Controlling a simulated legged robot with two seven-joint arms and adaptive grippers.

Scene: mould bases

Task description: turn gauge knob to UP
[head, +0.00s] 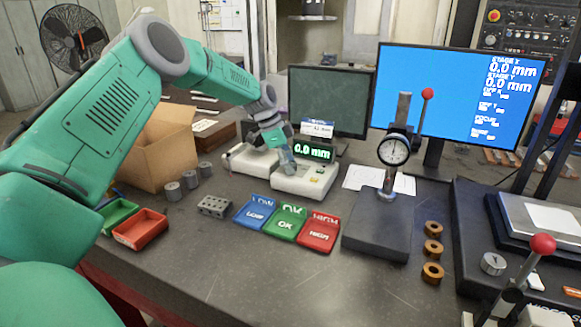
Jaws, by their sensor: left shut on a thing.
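A white gauge unit (312,187) with a green-lit display (312,151) reading 0.0 mm stands on the dark bench in the middle. My left gripper (288,163) points down over the top of this unit. Its fingers are close together, shut on the gauge knob. The fingers hide the knob, so its setting cannot be read. My right gripper is not in view.
Right of the unit stands a dial gauge (393,150) on a post over a dark base (377,238). Blue (255,213), green (286,223) and red (318,235) trays lie in front. A cardboard box (165,150) is left.

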